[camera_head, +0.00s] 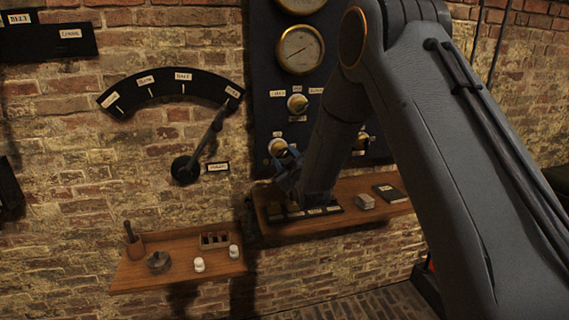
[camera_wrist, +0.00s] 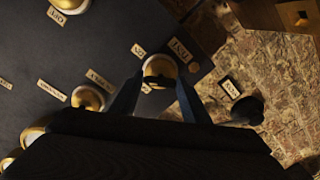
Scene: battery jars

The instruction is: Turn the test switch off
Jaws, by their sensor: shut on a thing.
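My gripper is shut on this knob, one finger at each side. In the head view the test switch (camera_head: 278,147) is at the panel's lower left, with my gripper (camera_head: 287,165) up against it from below. The fingers partly hide the knob, and I cannot tell which way it is turned.
Other knobs (camera_head: 298,103) and a gauge (camera_head: 300,49) are on the same panel. A lever (camera_head: 210,139) with a curved scale is left of it. A wooden shelf (camera_head: 345,222) is just below my gripper; a lower shelf (camera_head: 135,275) holds small items.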

